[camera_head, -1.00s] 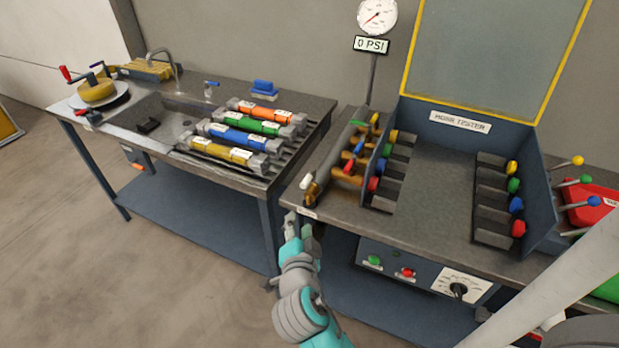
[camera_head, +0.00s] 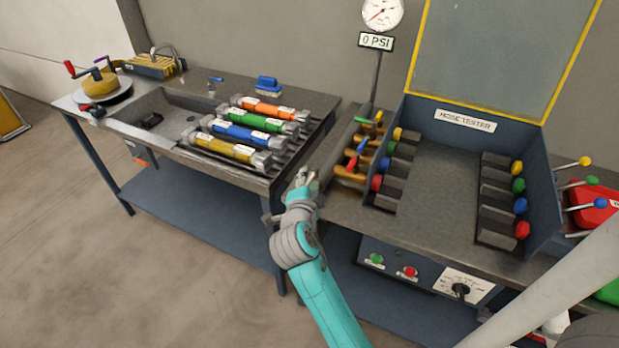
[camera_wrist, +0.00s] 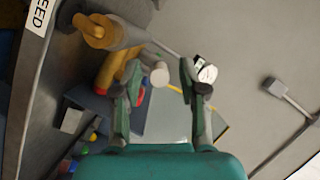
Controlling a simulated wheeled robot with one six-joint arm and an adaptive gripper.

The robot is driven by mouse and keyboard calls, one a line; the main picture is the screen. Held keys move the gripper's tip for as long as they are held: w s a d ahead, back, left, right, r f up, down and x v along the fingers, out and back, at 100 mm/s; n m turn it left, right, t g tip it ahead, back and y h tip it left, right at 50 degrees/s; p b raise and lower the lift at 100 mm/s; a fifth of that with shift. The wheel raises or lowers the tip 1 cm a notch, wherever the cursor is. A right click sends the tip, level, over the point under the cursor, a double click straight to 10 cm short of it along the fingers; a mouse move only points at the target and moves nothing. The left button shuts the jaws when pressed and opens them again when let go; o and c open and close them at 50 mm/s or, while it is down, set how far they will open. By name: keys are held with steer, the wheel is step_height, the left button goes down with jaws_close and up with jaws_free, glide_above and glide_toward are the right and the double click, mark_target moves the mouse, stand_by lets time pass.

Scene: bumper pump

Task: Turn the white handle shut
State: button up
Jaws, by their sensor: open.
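The white handle's round end (camera_wrist: 160,74) shows in the wrist view, beside the brass valve and pipe (camera_wrist: 112,68). It appears in the gap between my two fingers; I cannot tell whether either finger touches it. In the head view the handle is hidden behind my gripper (camera_head: 304,182), which is at the front left corner of the tester bench. My gripper (camera_wrist: 161,82) is open, with a finger on each side of the handle's end in the wrist picture. A label ending in "EED" (camera_wrist: 38,16) is on the bench edge near the valve.
The brass manifold (camera_head: 349,172) with coloured levers stands just right of my gripper. The hose tester box (camera_head: 465,121) is farther right. The gauge (camera_head: 382,13) stands behind; its sign (camera_head: 376,41) reads 0 PSI. The left bench (camera_head: 327,100) holds several coloured cylinders.

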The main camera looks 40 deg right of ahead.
steer(key=shift+x, duration=0.85)
jaws_close()
